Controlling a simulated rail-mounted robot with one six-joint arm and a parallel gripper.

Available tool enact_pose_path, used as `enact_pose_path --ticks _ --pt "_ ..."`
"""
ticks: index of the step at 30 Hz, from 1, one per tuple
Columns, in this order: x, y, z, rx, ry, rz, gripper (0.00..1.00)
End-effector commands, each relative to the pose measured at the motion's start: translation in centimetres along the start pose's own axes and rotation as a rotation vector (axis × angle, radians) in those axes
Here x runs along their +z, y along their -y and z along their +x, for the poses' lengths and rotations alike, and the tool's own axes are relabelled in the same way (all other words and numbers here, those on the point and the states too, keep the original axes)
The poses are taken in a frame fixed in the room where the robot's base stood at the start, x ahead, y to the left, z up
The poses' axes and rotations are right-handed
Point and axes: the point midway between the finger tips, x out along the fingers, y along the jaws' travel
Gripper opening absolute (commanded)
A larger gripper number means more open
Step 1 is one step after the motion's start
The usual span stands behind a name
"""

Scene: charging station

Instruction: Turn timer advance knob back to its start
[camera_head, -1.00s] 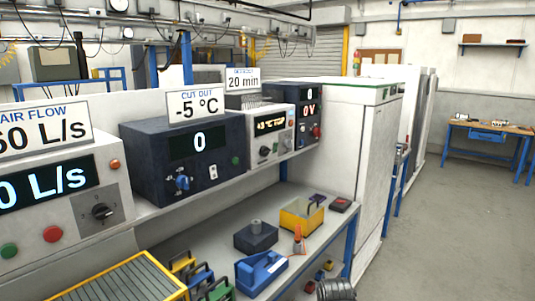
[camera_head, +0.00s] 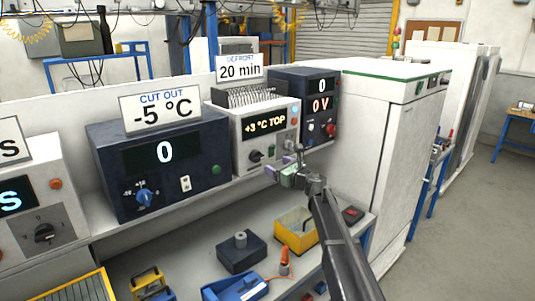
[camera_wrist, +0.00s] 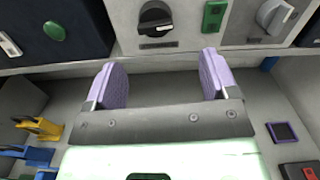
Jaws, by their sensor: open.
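The white defrost unit (camera_head: 248,132) stands on the shelf under a "20 min" sign and its display reads "+3 °C TOP". Its front has a black knob (camera_head: 256,156), which also shows at the top of the wrist view (camera_wrist: 155,18) with its white mark roughly level. A grey knob (camera_wrist: 275,15) sits on the same panel, right of a green switch (camera_wrist: 213,16). The labels are too small to tell which is the timer advance knob. My gripper (camera_head: 281,167) is open and empty in front of and below this panel. Its purple fingers (camera_wrist: 163,72) touch neither knob.
A dark blue unit (camera_head: 160,163) stands left of the white one, a dark unit (camera_head: 305,90) right of it. A tall white cabinet (camera_head: 370,135) stands at the right.

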Motion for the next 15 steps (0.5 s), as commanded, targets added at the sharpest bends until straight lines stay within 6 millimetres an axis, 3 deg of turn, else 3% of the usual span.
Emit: enact_pose_path --ticks 8,15 --pt "0.0 0.0 1.1 0.004 -0.002 0.018 0.80" --pt "-0.1 0.0 6.2 0.006 -0.002 0.016 0.80"
